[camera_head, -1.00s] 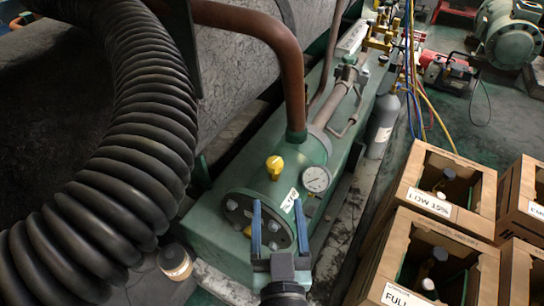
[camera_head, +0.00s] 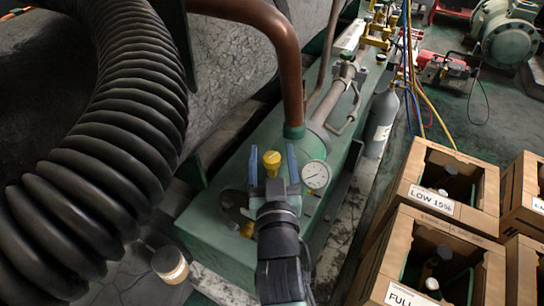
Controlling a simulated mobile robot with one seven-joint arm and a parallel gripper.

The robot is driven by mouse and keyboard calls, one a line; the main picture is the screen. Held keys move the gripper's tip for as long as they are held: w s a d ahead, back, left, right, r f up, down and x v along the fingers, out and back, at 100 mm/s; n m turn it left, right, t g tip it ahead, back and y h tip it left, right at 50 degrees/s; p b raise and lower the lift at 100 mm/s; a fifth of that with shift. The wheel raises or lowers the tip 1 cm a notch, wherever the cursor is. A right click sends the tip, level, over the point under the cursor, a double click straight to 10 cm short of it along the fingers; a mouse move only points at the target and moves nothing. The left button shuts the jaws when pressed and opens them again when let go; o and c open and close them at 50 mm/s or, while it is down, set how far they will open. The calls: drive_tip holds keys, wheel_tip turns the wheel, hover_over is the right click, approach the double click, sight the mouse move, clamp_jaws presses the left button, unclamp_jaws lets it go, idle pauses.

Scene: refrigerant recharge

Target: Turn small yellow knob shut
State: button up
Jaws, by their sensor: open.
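The small yellow knob (camera_head: 271,160) stands on top of the green filter housing (camera_head: 320,148). My gripper (camera_head: 272,163) is open, with its two blue fingers on either side of the knob in this view. I cannot tell whether either finger touches it. A second yellow part (camera_head: 247,230) shows low on the front of the housing, partly hidden by my wrist. My wrist and arm cover most of the housing's round front end.
A pressure gauge (camera_head: 315,175) sits just right of my fingers. A copper-brown pipe (camera_head: 287,60) rises behind the knob. A black ribbed hose (camera_head: 110,150) fills the left side. Cardboard boxes (camera_head: 432,205) with bottles stand at right.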

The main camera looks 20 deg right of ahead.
clamp_jaws()
idle(0.3)
drive_tip(key=shift+f+m+g+h+b, duration=0.15)
drive_tip(key=shift+m+g+h+b, duration=0.35)
drive_tip(key=shift+h+b, duration=0.75)
drive_tip(key=shift+m+b, duration=0.3)
drive_tip(key=shift+b, duration=0.45)
drive_tip(key=m+g+h+b, duration=0.3)
drive_tip(key=h+b, duration=0.1)
drive_tip(key=b, duration=0.2)
drive_tip(key=shift+a+f, duration=0.1)
drive_tip(key=m+g+h+b, duration=0.1)
drive_tip(key=m+g+h, duration=0.1)
drive_tip(key=g, duration=0.1)
drive_tip(key=m+g+h+b, duration=0.1)
drive_tip(key=m+g+b, duration=0.1)
drive_tip(key=g, duration=0.1)
drive_tip(key=shift+r+m+h, duration=0.2)
drive_tip(key=shift+m+h, duration=0.15)
drive_tip(key=shift+m, duration=0.05)
drive_tip(key=m+g+b, duration=0.1)
drive_tip(key=m+g, duration=0.1)
drive_tip(key=g, duration=0.1)
drive_tip(key=m+g+h+b, duration=0.1)
drive_tip(key=m+g, duration=0.1)
drive_tip(key=g, duration=0.1)
drive_tip(key=shift+g, duration=0.4)
